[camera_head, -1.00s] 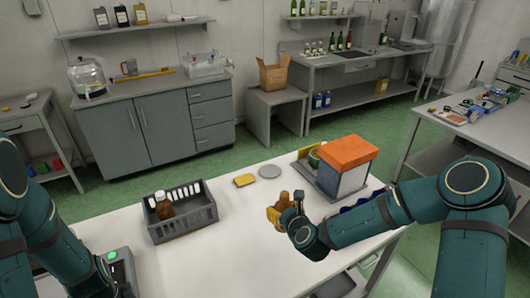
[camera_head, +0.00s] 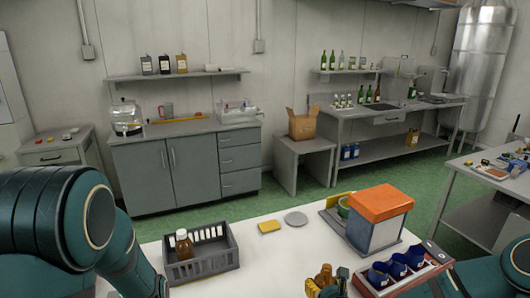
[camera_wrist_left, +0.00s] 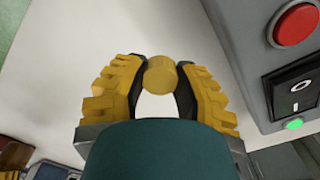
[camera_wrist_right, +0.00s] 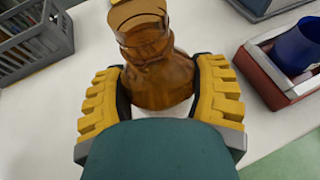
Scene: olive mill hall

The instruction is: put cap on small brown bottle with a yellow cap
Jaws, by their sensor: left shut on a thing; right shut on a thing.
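The small brown bottle (camera_wrist_right: 155,65) is clear amber. It is gripped upright between the yellow fingers of my right gripper (camera_wrist_right: 160,100), in the right wrist view. Its open-looking neck shows no cap. In the head view, my right gripper (camera_head: 324,282) is at the bottom edge, over the white table (camera_head: 262,262). My left gripper (camera_wrist_left: 160,85) is shut on the yellow cap (camera_wrist_left: 160,75), a small round disc between its fingertips. The left gripper is out of the head view, so its distance from the bottle cannot be judged.
A grey crate (camera_head: 205,268) holds another brown bottle (camera_head: 184,245). A switch box (camera_wrist_left: 280,60) stands beside my left gripper.

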